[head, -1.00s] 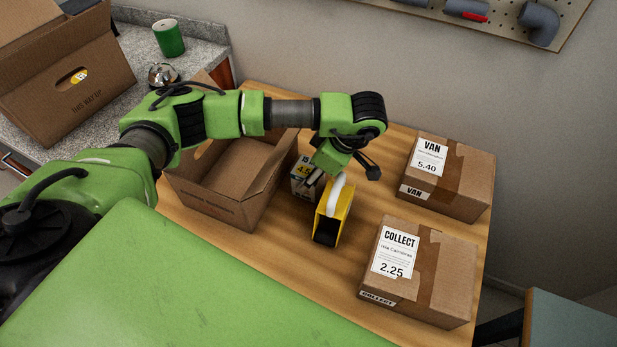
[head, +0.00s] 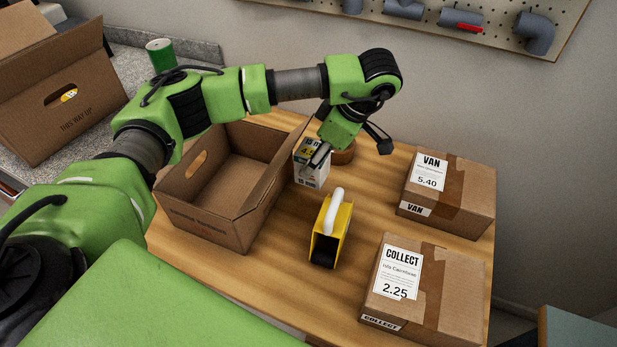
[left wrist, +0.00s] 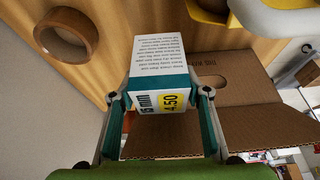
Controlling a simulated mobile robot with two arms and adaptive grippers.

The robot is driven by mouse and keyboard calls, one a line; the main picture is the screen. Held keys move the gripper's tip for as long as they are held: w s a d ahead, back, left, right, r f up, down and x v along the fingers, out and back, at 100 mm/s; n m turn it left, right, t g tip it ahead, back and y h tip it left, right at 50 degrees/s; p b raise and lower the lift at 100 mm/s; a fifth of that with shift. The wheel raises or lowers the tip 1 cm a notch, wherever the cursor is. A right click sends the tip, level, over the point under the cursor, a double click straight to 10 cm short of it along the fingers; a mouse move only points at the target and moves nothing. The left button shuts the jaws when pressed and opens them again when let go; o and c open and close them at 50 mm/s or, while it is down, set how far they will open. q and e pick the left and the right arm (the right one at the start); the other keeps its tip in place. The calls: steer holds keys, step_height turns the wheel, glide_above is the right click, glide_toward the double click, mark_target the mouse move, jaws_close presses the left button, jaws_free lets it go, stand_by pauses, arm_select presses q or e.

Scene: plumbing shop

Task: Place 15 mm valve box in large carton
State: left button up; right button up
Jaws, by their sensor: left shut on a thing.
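The 15 mm valve box (head: 311,174) is a small white and teal box with a yellow price patch. My left gripper (head: 319,157) is shut on it and holds it above the table, right of the open carton. In the left wrist view the box (left wrist: 160,65) sits between both fingers of the gripper (left wrist: 160,112), its "15 mm" and "4.50" print facing the camera. The open brown carton (head: 203,228) stands on the table with flaps up; its visible inside looks empty. Another large carton (head: 70,115), marked "THIS WAY UP", stands on the counter at left. My right gripper is not in view.
A yellow tape dispenser (head: 330,232) with white handle stands on the table in front of the box. A brown ring-shaped roll (head: 343,155) is just behind my gripper. Sealed VAN (head: 462,190) and COLLECT (head: 432,290) parcels stand at right. A green can (head: 161,54) is on the counter.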

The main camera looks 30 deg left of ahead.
arm_select(q)
steer(key=w+b, duration=0.1)
steer(key=w, duration=0.3)
steer(key=w+b, duration=0.1)
steer(key=w, duration=0.4)
steer(key=w+b, duration=0.1)
steer(key=w, duration=0.4)
steer(key=shift+w+a+f+b, duration=0.1)
steer(key=shift+a+b, duration=0.2)
steer(key=shift+w+a, duration=0.1)
steer(key=shift+w, duration=0.45)
